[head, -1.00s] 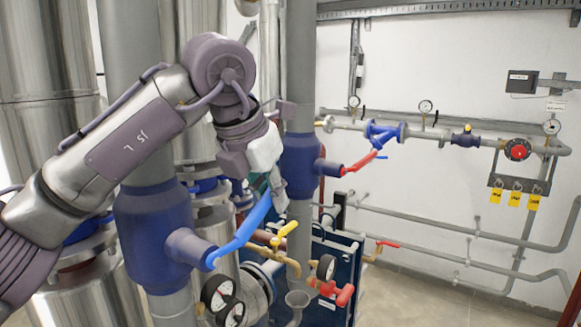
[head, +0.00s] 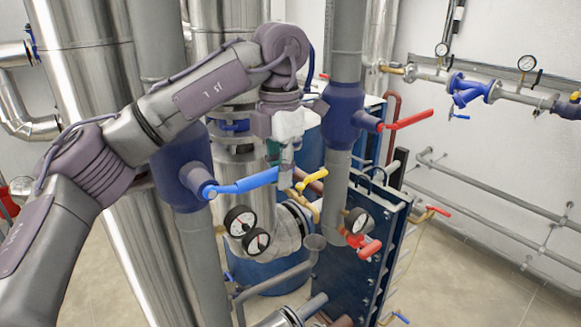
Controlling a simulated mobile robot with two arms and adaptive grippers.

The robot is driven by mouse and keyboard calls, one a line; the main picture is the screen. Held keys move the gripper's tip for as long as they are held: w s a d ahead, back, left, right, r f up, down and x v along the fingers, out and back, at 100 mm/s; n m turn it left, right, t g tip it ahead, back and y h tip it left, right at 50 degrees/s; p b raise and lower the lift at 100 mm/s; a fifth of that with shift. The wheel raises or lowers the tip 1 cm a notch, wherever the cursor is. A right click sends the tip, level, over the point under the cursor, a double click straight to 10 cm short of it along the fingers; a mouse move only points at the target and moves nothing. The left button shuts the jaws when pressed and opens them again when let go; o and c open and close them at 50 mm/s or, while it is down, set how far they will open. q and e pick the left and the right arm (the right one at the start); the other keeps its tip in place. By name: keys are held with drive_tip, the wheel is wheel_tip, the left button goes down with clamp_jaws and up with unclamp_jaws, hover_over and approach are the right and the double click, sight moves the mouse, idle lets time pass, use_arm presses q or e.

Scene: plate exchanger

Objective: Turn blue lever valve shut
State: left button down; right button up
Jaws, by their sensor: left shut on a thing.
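The blue lever (head: 243,183) sticks out to the right from the dark blue valve body (head: 184,166) on the large vertical grey pipe. It points right and slightly upward, across the pipe. My left gripper (head: 285,171) points down at the lever's far end and is shut on it; the fingers partly hide that end. My right gripper is not in view.
A second dark blue valve (head: 343,113) with a red lever (head: 408,119) stands to the right. A yellow lever (head: 311,179) sits close right of my gripper. Pressure gauges (head: 240,221) hang below the blue lever. A blue plate exchanger (head: 352,262) stands lower right.

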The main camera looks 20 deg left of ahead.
use_arm(q)
drive_tip(key=shift+s+f, duration=0.1)
drive_tip(key=shift+f, duration=0.2)
drive_tip(key=c, duration=1.2)
unclamp_jaws()
drive_tip(key=shift+o, duration=0.5)
drive_tip(key=shift+r, duration=0.25)
wheel_tip(320, 180, up, 12)
drive_tip(key=shift+w, duration=0.2)
drive_tip(key=shift+d, duration=0.1)
